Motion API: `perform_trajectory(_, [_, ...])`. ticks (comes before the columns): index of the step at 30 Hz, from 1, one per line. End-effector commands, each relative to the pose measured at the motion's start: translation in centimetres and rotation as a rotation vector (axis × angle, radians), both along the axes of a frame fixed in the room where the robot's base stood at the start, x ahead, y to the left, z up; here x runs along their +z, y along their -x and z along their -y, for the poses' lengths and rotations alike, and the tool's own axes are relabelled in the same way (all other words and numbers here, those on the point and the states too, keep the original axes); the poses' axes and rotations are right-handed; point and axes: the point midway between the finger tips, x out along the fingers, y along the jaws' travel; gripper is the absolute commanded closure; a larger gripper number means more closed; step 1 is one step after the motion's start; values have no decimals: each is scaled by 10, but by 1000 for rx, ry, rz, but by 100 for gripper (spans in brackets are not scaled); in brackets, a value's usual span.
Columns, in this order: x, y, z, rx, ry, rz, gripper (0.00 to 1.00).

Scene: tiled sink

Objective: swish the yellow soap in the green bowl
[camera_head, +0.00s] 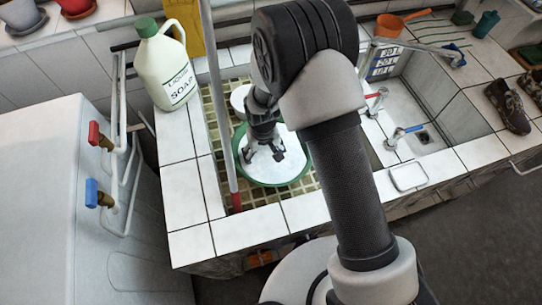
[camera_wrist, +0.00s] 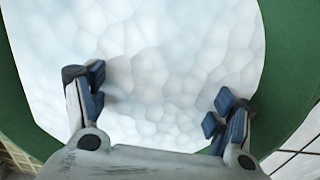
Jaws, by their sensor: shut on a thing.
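The green bowl (camera_head: 247,176) stands in the tiled basin, full of white foam. Its green rim also shows in the wrist view (camera_wrist: 283,60), around the foam. My gripper (camera_head: 268,152) points down into the bowl, with its fingers at the foam. In the wrist view, my gripper (camera_wrist: 157,100) has its two blue-padded fingers set wide apart, with white foam between and beyond them. The yellow soap does not show in either view; the foam hides what is held between the fingers.
A white liquid soap jug (camera_head: 165,70) with a green cap stands on the tiled ledge at the left. A white round container (camera_head: 240,97) is behind the bowl. A pole (camera_head: 218,100) leans left of the bowl. Taps (camera_head: 400,135) and a second basin lie right.

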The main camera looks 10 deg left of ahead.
Motion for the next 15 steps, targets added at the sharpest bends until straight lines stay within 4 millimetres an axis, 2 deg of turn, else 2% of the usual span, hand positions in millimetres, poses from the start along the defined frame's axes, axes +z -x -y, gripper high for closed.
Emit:
perform_trajectory(5, [2,0,0,0,0,1,54])
perform_trajectory(15, [32,0,0,0,0,0,54])
